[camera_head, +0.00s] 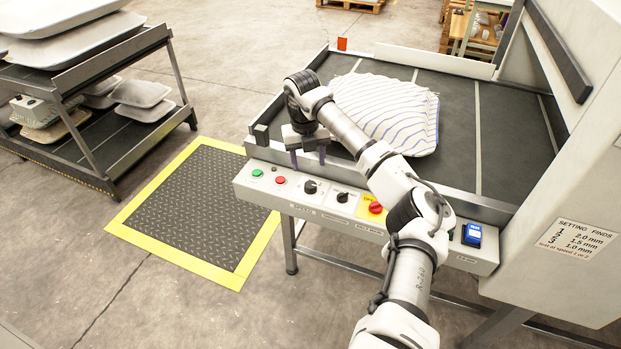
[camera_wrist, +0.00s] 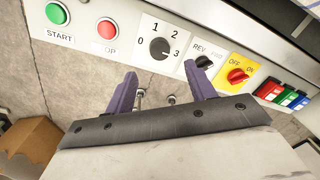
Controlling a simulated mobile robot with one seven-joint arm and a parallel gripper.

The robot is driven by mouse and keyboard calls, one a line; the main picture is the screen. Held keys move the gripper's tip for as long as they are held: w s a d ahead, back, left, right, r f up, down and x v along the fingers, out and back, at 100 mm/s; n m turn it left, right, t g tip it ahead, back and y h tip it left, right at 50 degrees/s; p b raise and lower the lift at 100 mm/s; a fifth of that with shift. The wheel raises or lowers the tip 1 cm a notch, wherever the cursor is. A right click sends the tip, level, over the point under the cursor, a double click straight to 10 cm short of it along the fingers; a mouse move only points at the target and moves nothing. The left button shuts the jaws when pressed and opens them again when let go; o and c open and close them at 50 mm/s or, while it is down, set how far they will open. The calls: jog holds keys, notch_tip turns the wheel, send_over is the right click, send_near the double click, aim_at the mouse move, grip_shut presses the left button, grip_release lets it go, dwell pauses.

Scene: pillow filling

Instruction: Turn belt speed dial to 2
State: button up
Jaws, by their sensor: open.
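The belt speed dial (camera_wrist: 160,47) is a black round knob on a white plate marked 0, 1, 2 and 3. Its pointer seems to lie toward the 3, though the mark is small. In the head view the dial (camera_head: 310,187) sits on the light grey control panel (camera_head: 400,236). My gripper (camera_head: 308,160) hangs above and behind the panel's front face, near the dial. In the wrist view my gripper (camera_wrist: 163,77) shows two purple fingers, open and empty. The dial lies beyond the fingertips, between their lines, with no contact visible.
Left of the dial are a red button (camera_wrist: 106,29) and a green button (camera_wrist: 57,13). Right are a REV/FWD knob (camera_wrist: 204,62) and a red knob on yellow (camera_wrist: 237,76). A striped pillow (camera_head: 388,111) lies on the belt (camera_head: 497,140) behind my arm.

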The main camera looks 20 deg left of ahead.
aim_at(310, 184)
notch_tip(310, 184, down, 8)
jog(key=shift+w+d+f+p, duration=0.1)
jog(key=shift+d+p, duration=0.05)
jog(key=shift+p, duration=0.5)
jog(key=c, duration=1)
